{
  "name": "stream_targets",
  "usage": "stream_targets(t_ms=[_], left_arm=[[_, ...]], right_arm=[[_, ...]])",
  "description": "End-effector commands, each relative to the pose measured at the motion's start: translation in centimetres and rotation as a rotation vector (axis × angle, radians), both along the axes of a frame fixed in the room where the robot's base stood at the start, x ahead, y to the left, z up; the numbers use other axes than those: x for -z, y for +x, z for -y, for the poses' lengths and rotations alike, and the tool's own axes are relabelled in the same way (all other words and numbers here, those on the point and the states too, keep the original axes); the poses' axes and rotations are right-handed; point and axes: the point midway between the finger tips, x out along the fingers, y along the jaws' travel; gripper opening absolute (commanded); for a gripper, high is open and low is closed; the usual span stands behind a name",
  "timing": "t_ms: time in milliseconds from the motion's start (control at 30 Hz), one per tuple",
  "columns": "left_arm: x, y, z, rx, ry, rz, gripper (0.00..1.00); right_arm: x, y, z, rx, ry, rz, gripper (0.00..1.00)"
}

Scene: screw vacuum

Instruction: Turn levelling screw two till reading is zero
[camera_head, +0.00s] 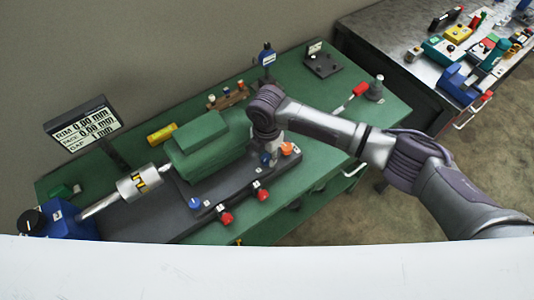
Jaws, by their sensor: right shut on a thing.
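A green motor (207,146) sits on a dark base plate (178,222) on the green bench. Along its front edge are a blue screw (194,203), two red screws (227,219) and (262,195), another blue screw (266,158) and an orange knob (287,149). Small white tags sit beside some; their numbers are too small to read. My right gripper (268,152) points down at the motor's right end, shut on the blue screw there; its fingers are partly hidden. A display (82,129) reads RIM 0.00 mm; its lower lines are less clear. My left gripper is out of view.
A shaft with a silver coupling (139,184) joins the motor to a blue unit (60,219). A yellow cylinder (161,134), a blue gauge (267,56) and a red-handled tool (352,95) stand around. A grey side table (385,32) holds several parts.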

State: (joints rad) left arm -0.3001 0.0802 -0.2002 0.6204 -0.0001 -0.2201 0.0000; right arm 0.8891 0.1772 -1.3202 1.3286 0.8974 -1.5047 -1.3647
Motion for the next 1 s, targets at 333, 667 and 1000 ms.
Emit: stream_targets(t_ms=[333, 667, 1000], left_arm=[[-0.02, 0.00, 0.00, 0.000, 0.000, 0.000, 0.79], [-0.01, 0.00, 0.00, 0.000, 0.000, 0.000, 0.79], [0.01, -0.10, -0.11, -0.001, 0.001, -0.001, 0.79]], right_arm=[[-0.21, 0.10, -0.14, -0.011, 0.004, 0.003, 0.00], [-0.13, 0.06, -0.09, -0.010, 0.002, 0.002, 0.57], [-0.76, 0.06, -0.04, -0.010, 0.001, 0.002, 0.57]])
